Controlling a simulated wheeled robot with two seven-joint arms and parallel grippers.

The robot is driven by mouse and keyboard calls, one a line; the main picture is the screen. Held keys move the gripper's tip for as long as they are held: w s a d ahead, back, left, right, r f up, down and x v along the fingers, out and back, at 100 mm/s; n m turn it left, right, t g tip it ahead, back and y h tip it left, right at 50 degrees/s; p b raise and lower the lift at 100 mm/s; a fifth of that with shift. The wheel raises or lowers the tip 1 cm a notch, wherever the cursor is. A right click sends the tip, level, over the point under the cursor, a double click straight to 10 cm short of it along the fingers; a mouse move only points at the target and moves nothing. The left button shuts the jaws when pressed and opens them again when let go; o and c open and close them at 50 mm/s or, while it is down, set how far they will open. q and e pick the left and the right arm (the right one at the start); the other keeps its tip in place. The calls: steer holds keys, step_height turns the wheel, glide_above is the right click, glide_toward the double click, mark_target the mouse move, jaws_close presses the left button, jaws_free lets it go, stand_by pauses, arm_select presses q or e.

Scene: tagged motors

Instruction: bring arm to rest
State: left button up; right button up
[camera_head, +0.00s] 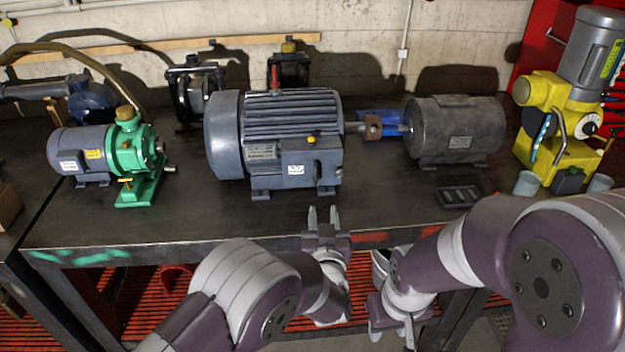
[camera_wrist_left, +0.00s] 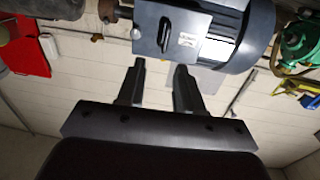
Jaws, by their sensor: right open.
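My left gripper (camera_head: 322,215) is at the table's front edge, just in front of the large blue-grey motor (camera_head: 290,130). Its two fingers point at the motor and stand apart with nothing between them. In the left wrist view my left gripper (camera_wrist_left: 160,70) is empty, and the motor (camera_wrist_left: 200,35) fills the top beyond the fingertips. My right gripper (camera_head: 392,328) hangs low in front of the table, fingers down, apart, below the table top. I see nothing held in it.
On the table (camera_head: 110,228) stand a green pump with a grey motor (camera_head: 125,150), a dark grey motor (camera_head: 455,130) and a yellow machine (camera_head: 560,125). A small black tray (camera_head: 459,195) lies at the front right. The front strip left of my left gripper is clear.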

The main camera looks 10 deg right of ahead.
arm_select(q)
steer(key=s+f+m+g+h, duration=0.2)
steer(key=s+f+m+g, duration=0.1)
steer(key=s+f+g, duration=0.65)
steer(key=s+a+f+g, duration=0.2)
steer(key=a+g, duration=0.1)
steer(key=a, duration=0.2)
steer(key=s+a+r+n+g+y, duration=0.1)
steer(key=s+a, duration=0.3)
steer(key=a, duration=0.4)
steer(key=s+a+r+n+g+y, duration=0.1)
steer(key=s+a+r, duration=0.3)
steer(key=a, duration=0.3)
steer(key=s+a+r+n+g+y, duration=0.1)
steer(key=s+a, duration=0.3)
steer(key=a, duration=0.4)
steer(key=shift+a+r+n+g+y, duration=0.3)
steer(key=shift+r+n+g+y, duration=0.1)
steer(key=shift+r+n+g, duration=0.3)
arm_select(e)
steer(key=shift+r, duration=0.25)
arm_select(q)
steer(key=shift+s+r+p, duration=0.1)
steer(key=shift+p, duration=0.2)
arm_select(e)
steer(key=shift+r, duration=0.1)
steer(key=shift+c, duration=0.2)
